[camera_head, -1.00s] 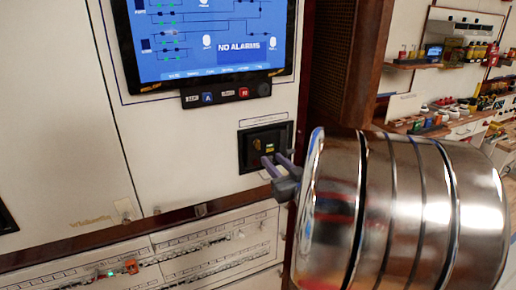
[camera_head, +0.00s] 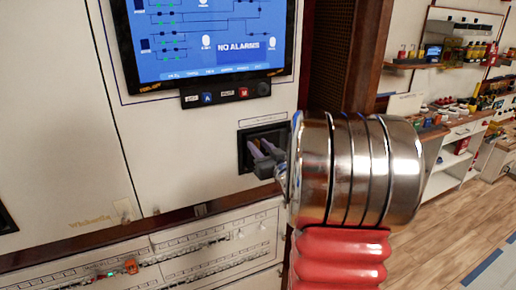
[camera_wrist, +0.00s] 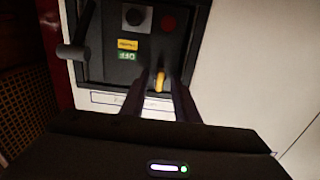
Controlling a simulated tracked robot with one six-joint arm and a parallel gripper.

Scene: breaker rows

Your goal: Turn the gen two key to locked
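The recessed black control panel (camera_head: 243,152) sits in the cream wall below the screen. It also shows in the wrist view (camera_wrist: 98,70), where it holds a small yellow-orange key or lever (camera_wrist: 160,80). My gripper (camera_head: 259,149) has its fingertips inside the recess in the head view and hides much of the panel there. In the wrist view my gripper (camera_wrist: 161,84) has one dark finger on each side of the yellow piece, with a gap showing between them. The fingers look open around it. The panel's name label is too blurred to read.
In the wrist view a black lever (camera_wrist: 72,50) sticks out at the panel's left, near a black knob (camera_wrist: 134,17), a red button (camera_wrist: 168,22) and an upside-down OFF label (camera_wrist: 127,55). The head view shows a screen (camera_head: 215,45) above and a breaker row (camera_head: 180,258) below.

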